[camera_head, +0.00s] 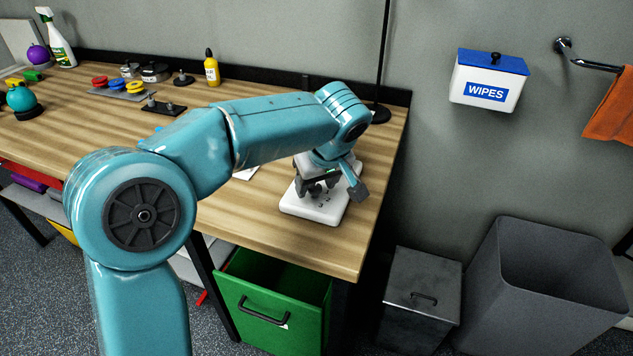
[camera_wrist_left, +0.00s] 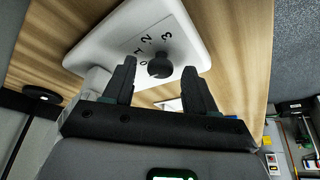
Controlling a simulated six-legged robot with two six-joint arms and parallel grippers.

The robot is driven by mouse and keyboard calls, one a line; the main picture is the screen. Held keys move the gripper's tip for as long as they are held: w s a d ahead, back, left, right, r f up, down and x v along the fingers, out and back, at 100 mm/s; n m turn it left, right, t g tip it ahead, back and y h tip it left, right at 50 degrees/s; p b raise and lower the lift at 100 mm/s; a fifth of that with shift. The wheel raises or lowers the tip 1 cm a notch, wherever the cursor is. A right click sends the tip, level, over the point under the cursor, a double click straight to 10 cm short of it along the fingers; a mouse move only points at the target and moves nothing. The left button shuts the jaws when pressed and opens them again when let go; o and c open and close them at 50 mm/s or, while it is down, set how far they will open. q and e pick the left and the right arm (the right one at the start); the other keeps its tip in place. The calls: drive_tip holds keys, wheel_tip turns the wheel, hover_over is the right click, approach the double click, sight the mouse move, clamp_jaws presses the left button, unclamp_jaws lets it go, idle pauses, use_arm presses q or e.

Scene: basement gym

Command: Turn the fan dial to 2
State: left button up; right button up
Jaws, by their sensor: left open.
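The fan's white base (camera_head: 303,207) lies on the workbench near its right front corner, and it fills the upper part of the left wrist view (camera_wrist_left: 105,45). A round black dial (camera_wrist_left: 160,66) stands on it, with the numbers 0, 1, 2 and 3 printed around one side. I cannot make out where the dial points. My left gripper (camera_head: 331,184) is over the base. Its open fingers (camera_wrist_left: 160,82) show on either side of the dial in the wrist view, with visible gaps; I cannot tell their height over the base. The right gripper is not in view.
A thin black pole (camera_head: 384,60) stands on the bench behind my left gripper. A yellow bottle (camera_head: 211,70) and small tools are at the back. An open green drawer (camera_head: 258,309) is below the front edge. Grey bins (camera_head: 423,285) stand right of the bench.

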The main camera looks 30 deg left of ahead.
use_arm(q)
drive_tip(key=c, duration=1.1)
drive_tip(key=shift+o, duration=0.2)
